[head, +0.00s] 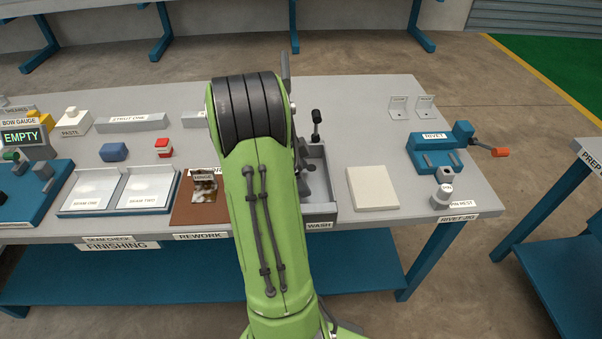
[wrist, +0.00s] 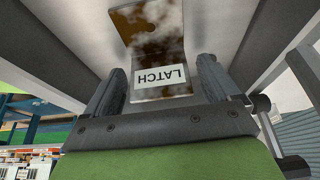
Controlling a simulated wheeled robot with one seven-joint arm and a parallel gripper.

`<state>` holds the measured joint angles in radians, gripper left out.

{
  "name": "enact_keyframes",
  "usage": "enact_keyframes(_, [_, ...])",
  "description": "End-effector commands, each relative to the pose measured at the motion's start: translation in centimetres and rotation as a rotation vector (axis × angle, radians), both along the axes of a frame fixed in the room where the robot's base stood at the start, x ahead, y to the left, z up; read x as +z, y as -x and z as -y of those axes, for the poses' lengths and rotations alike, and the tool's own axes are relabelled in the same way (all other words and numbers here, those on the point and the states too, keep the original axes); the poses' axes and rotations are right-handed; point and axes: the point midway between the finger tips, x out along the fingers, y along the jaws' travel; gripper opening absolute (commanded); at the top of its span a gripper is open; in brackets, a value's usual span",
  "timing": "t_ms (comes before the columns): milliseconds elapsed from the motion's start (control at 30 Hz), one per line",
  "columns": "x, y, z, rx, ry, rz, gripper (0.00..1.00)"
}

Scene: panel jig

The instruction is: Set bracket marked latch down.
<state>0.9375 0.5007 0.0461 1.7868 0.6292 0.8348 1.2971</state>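The bracket marked LATCH (wrist: 152,35) shows in the wrist view, a bent plate with brown stains, whitish patches and a white label that reads upside down. My gripper (wrist: 161,66) has one finger on each side of it, with a narrow gap visible at both sides, so the fingers look open around it. Grey walls rise to the left and right of the bracket. In the head view my arm reaches over to the grey wash tray (head: 320,210); the arm hides much of the tray, and I cannot make out the bracket there.
A bracket marked HINGE (head: 204,184) stands on the brown rework mat (head: 184,213) left of my arm. A bare pale pad (head: 372,188) lies right of the tray. The blue rivet jig (head: 434,148) and a pin rest (head: 442,193) are farther right. Two white trays (head: 148,188) lie left.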

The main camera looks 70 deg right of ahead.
Motion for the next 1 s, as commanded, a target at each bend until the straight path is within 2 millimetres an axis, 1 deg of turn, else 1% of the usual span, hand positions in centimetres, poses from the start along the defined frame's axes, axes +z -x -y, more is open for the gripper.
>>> enact_keyframes(233, [0.1,0.0,0.0,0.0,0.0,0.0,0.89])
enact_keyframes(333, [0.9,-0.1,0.0,0.001,0.002,0.001,0.89])
enact_keyframes(367, [1.4,-0.4,-0.1,0.002,0.003,0.001,0.89])
enact_keyframes(467, [3.9,-1.3,-0.6,0.004,0.004,0.003,0.89])
enact_keyframes(500, [5.1,-1.7,-0.7,0.003,0.005,0.002,0.89])
enact_keyframes(600, [7.7,-2.6,-1.2,0.004,0.004,0.002,0.89])
enact_keyframes(700, [9.8,-3.4,-1.7,0.002,0.002,0.001,0.89])
enact_keyframes(833, [11.3,-4.0,-2.0,0.001,0.002,0.0,0.89])
enact_keyframes(1000, [11.5,-4.1,-2.1,0.0,0.0,0.0,0.89])
